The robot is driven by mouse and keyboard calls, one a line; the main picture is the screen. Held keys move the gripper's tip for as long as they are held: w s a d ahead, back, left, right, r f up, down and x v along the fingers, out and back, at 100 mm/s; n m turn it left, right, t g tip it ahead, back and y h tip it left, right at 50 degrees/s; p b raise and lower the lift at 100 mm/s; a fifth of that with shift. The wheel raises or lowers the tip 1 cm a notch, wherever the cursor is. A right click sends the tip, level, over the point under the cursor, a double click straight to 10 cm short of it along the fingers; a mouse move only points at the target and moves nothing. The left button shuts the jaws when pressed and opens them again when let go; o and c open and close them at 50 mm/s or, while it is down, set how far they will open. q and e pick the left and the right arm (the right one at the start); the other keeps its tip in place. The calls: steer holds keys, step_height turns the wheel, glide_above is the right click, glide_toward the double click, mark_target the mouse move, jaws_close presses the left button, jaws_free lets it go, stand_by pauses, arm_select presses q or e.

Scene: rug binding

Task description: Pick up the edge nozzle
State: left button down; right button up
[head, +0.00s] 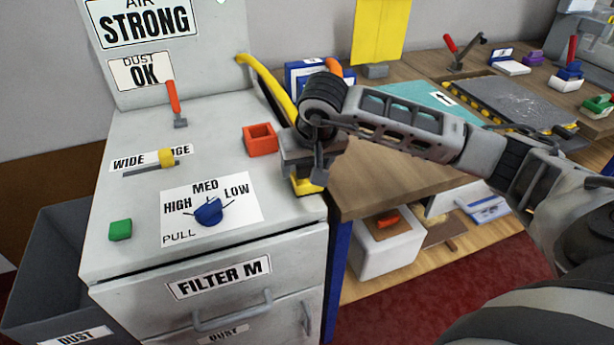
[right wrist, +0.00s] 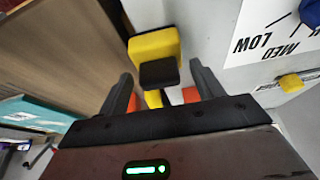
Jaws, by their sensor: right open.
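What appears to be the edge nozzle (head: 306,184), a yellow piece with a black part, is at the right edge of the grey cabinet top (head: 120,260), partly hidden by my right gripper (head: 314,172). In the right wrist view the nozzle (right wrist: 153,46) shows a wide yellow head, a black block and a narrow yellow part below. My right gripper (right wrist: 160,72) is open, with one finger on each side of the nozzle's line. I cannot tell whether a finger touches it. My left gripper is not in view.
An orange-red square holder (head: 260,139) stands left of the right gripper. A yellow hose (head: 268,84) curves behind it. A blue knob (head: 208,211), a yellow slider (head: 166,157) and a green button (head: 120,230) are on the cabinet. A wooden bench (head: 385,180) adjoins right.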

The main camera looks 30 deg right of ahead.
steer(key=shift+f, duration=0.1)
steer(key=shift+c, duration=0.3)
steer(key=c, duration=0.8)
steer(key=shift+w+r, duration=0.1)
steer(key=shift+r, duration=0.4)
step_height(320, 180, up, 3)
steer(key=shift+f, duration=0.2)
steer(key=s+r, duration=0.3)
steer(key=s, duration=0.1)
steer(key=s+r+b, duration=0.1)
steer(key=s+r, duration=0.2)
steer(key=s, duration=0.2)
steer(key=s+r+b, duration=0.1)
steer(key=s+r, duration=0.2)
steer(key=s, duration=0.2)
steer(key=shift+s+a+r, duration=0.1)
steer(key=shift+a+r, duration=0.1)
steer(key=shift+a, duration=0.05)
